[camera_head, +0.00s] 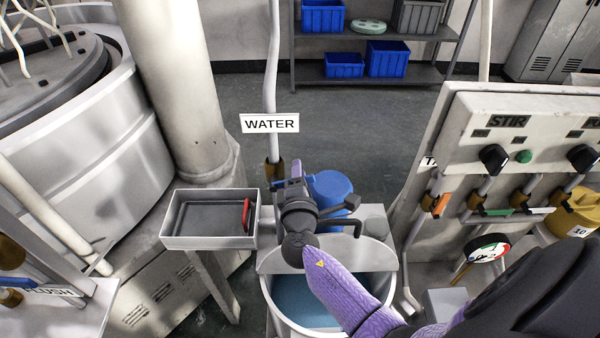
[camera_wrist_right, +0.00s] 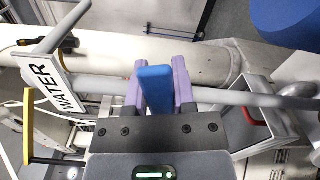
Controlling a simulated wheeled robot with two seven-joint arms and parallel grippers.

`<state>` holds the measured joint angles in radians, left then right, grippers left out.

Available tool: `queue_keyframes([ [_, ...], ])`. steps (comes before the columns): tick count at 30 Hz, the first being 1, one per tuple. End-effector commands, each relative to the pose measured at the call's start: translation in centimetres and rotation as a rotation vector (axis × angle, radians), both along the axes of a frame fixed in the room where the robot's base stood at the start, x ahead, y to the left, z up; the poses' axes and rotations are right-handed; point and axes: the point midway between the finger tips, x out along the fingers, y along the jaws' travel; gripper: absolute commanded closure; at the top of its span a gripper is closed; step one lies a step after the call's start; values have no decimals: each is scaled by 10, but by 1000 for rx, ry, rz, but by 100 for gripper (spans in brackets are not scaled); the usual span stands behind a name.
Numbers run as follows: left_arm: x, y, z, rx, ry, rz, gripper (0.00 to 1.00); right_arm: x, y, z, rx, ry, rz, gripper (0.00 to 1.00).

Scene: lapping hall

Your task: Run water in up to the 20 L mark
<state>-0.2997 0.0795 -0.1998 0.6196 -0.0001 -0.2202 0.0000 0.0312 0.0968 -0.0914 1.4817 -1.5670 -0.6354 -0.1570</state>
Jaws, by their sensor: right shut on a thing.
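The water pipe (camera_head: 271,80) carries a white WATER sign (camera_head: 270,123) and comes down to a valve with a blue lever (camera_wrist_right: 155,90). My right gripper (camera_head: 290,188) reaches up over the tub from the lower right. In the right wrist view its purple fingers (camera_wrist_right: 160,82) are shut on the blue lever, one on each side. Below stands a round grey tub (camera_head: 382,292) with bluish liquid (camera_head: 300,298) in it. A dark spout (camera_head: 345,222) bends down at the tub's back. My arm covers part of the tub, and no level mark is readable. My left gripper is not in view.
A grey tray (camera_head: 208,242) with a red-handled thing (camera_head: 246,214) stands left of the tub. A STIR panel (camera_head: 520,135), a gauge (camera_head: 488,250) and a yellow container (camera_head: 577,215) are at right. A blue drum (camera_head: 330,188) stands behind the valve.

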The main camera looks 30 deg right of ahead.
Motion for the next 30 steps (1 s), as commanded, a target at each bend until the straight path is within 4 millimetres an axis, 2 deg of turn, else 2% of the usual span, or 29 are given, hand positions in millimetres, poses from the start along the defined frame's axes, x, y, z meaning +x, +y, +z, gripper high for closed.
queue_keyframes([
  [1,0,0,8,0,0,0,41,1,1,7,-50,31,1,100],
  [4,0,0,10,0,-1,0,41,1,3,9,-115,71,2,100],
  [12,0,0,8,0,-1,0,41,1,3,7,-124,77,1,100],
  [13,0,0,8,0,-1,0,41,1,3,7,-124,77,1,62],
  [17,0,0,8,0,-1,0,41,1,2,7,-123,76,1,34],
  [26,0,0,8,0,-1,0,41,0,3,7,-122,76,1,32],
  [30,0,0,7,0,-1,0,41,-18,14,6,-121,77,1,32],
])
